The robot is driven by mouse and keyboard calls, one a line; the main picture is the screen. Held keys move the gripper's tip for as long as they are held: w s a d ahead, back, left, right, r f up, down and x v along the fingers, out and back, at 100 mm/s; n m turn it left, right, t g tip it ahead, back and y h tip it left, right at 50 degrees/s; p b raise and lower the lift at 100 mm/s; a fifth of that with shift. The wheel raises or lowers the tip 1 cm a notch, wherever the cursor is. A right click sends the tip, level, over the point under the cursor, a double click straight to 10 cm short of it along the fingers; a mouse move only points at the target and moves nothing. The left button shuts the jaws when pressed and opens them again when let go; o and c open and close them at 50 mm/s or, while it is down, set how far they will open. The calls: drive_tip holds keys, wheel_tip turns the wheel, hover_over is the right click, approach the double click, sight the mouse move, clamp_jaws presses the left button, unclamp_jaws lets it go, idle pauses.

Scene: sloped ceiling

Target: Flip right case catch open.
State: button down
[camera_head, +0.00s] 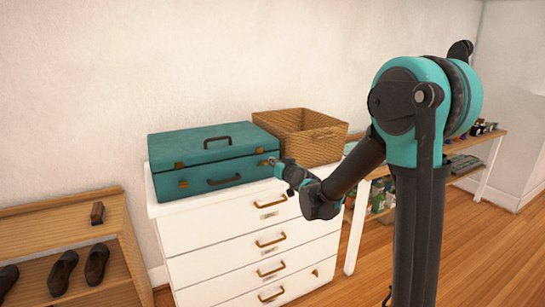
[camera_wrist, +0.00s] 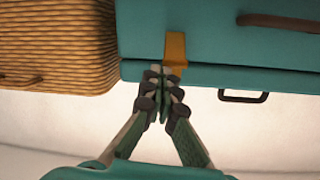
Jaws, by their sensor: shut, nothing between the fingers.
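The teal case (camera_head: 215,145) lies closed on the white chest of drawers, with dark handles on its lid and front. Its right catch, a brass tab (camera_wrist: 175,48), shows in the wrist view, where the picture is turned over and the basket is on the left. My gripper (camera_head: 273,162) is at the right end of the case's front in the head view. Its fingers are shut and empty. In the wrist view the fingertips (camera_wrist: 164,75) are right at the catch's end and overlap it in the picture; I cannot tell whether they touch. The left catch (camera_head: 180,165) is at the case's left front.
A wicker basket (camera_head: 300,133) stands right beside the case on the white chest of drawers (camera_head: 235,240). A wooden shoe rack (camera_head: 65,215) with dark shoes is at left. A cluttered wooden table (camera_head: 465,145) stands behind my arm at right. Wooden floor is clear in front.

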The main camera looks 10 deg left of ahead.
drive_tip(key=shift+s+d+f, duration=0.15)
drive_tip(key=shift+s+f, duration=0.05)
drive_tip(key=shift+f, duration=0.5)
drive_tip(key=shift+s+d+f, duration=0.1)
drive_tip(key=shift+s+f, duration=0.1)
drive_tip(key=shift+f, duration=0.55)
drive_tip(key=shift+s+d+f, duration=0.15)
drive_tip(key=shift+s+f, duration=0.05)
drive_tip(key=shift+f, duration=0.5)
drive_tip(key=shift+f, duration=0.1)
